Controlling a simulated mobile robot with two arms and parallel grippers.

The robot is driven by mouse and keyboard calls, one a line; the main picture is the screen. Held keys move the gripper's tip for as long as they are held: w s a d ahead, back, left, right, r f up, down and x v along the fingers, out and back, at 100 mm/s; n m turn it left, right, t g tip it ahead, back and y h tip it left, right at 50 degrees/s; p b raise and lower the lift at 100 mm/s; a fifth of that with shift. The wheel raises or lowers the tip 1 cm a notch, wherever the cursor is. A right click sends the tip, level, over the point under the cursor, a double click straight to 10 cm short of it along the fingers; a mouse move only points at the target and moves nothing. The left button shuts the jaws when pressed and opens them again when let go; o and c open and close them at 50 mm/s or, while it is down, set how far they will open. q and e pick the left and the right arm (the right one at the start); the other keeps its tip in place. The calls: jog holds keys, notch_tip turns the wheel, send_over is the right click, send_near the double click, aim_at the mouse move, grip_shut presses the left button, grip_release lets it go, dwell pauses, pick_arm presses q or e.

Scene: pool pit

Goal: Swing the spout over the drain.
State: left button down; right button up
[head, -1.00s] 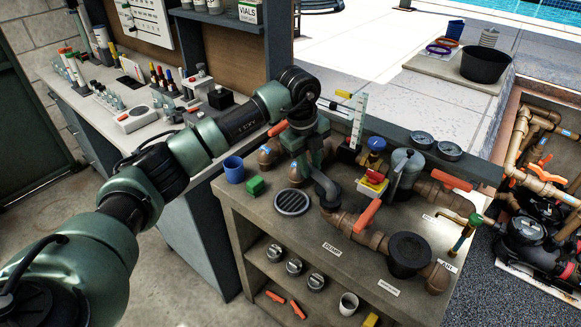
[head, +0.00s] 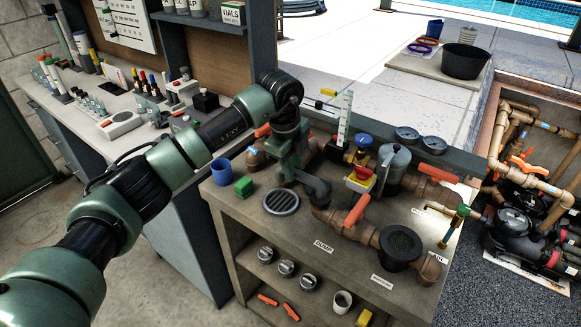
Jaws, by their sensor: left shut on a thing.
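The spout (head: 317,188) is a dark grey bent pipe above the workbench top, with its end to the right of the drain. The drain (head: 282,202) is a round dark grate set in the bench top, with the spout's end beside it and not over it. My left gripper (head: 289,169) reaches down from the wrist and is shut on the spout; its fingers partly hide the pipe behind. My right gripper is not in view.
The bench's front left strip is clear.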

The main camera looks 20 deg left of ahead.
pick_arm(q)
jog(key=c, duration=1.5)
grip_release()
notch_tip(320, 180, up, 8)
jog(key=s+b, duration=0.1)
jog(key=b, duration=0.1)
jog(key=shift+s+a, duration=0.25)
jog(key=shift+f, duration=0.1)
